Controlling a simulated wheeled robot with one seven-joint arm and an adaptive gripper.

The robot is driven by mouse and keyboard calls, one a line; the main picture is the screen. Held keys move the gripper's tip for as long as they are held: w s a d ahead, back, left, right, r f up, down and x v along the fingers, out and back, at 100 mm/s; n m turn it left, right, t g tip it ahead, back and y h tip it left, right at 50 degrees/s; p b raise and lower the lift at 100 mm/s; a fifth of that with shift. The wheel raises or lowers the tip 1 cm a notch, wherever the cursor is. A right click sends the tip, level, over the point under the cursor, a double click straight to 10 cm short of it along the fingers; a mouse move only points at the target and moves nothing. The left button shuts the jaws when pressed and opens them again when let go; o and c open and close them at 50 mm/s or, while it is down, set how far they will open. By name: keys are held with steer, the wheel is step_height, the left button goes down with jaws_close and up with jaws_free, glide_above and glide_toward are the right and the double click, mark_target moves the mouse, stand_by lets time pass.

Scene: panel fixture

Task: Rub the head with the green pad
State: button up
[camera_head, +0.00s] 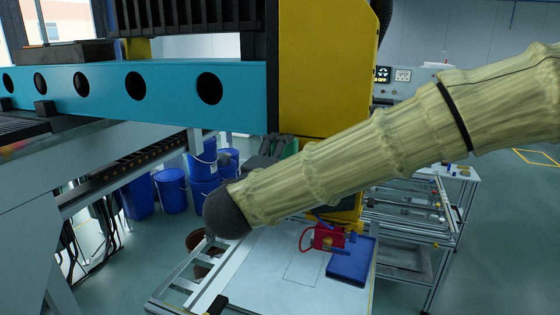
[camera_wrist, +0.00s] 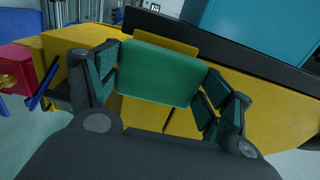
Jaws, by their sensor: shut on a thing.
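The green pad (camera_wrist: 158,73) is between the fingers of my gripper (camera_wrist: 160,80), which is shut on it. In the wrist view the pad faces the yellow head (camera_wrist: 265,108), and I cannot tell whether they touch. In the head view the yellow head (camera_head: 325,70) hangs from the blue beam. There my gripper (camera_head: 270,152) is at the head's lower left edge, partly hidden behind my arm, and only a sliver of the pad (camera_head: 291,148) shows.
A blue perforated beam (camera_head: 150,90) runs left from the head. Below is a white table (camera_head: 270,285) with a red box (camera_head: 326,238) and a blue tray (camera_head: 350,266). Several blue buckets (camera_head: 172,190) stand behind. A metal cart (camera_head: 420,225) is at the right.

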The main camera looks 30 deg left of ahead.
steer(key=shift+w+a, duration=0.15)
steer(key=shift+w, duration=0.4)
stand_by(0.4)
steer(key=d, duration=0.2)
steer(key=w+d+b, duration=0.1)
steer(key=d, duration=0.1)
stand_by(0.3)
steer(key=shift+a, duration=0.15)
steer(key=shift+s+a+b, duration=0.15)
steer(key=shift+s+a, duration=0.05)
steer(key=shift+a, duration=0.75)
steer(key=shift+s+a+b, duration=0.15)
steer(key=shift+s+a, duration=0.05)
steer(key=shift+a, duration=0.75)
steer(key=shift+b+v, duration=0.45)
steer(key=shift+v, duration=2.5)
